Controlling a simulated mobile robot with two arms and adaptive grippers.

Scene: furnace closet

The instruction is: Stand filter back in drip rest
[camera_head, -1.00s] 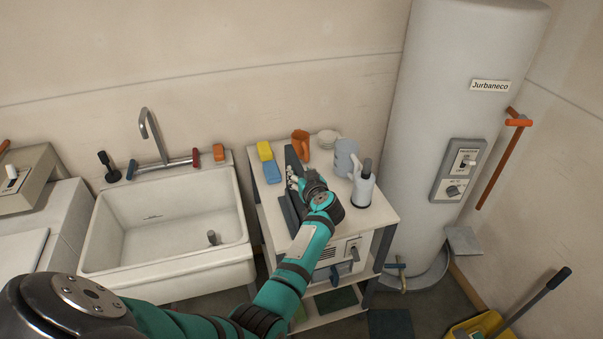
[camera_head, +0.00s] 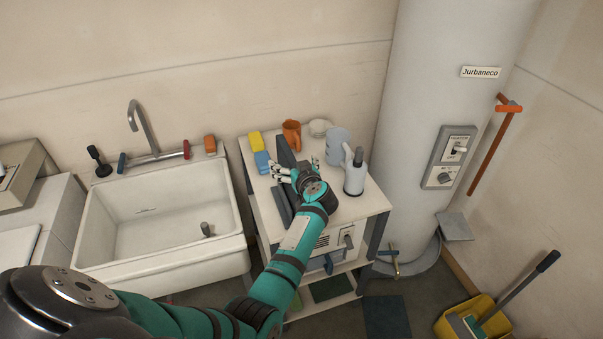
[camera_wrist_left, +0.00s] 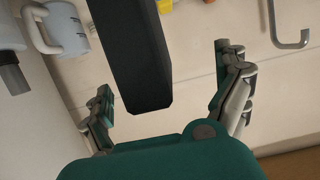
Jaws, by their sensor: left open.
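A long dark slab, which looks like the filter (camera_head: 284,205), is on the white cabinet top in the head view. In the left wrist view the dark slab (camera_wrist_left: 132,50) comes down from the top, and its near end lies between my fingers. My left gripper (camera_head: 297,166) is over the cabinet top beside the slab. In the left wrist view the left gripper (camera_wrist_left: 163,78) is open, with one finger on each side of the slab and visible gaps to both. I cannot make out the drip rest. My right gripper is not in view.
A sink (camera_head: 158,217) is left, a tank (camera_head: 430,100) right.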

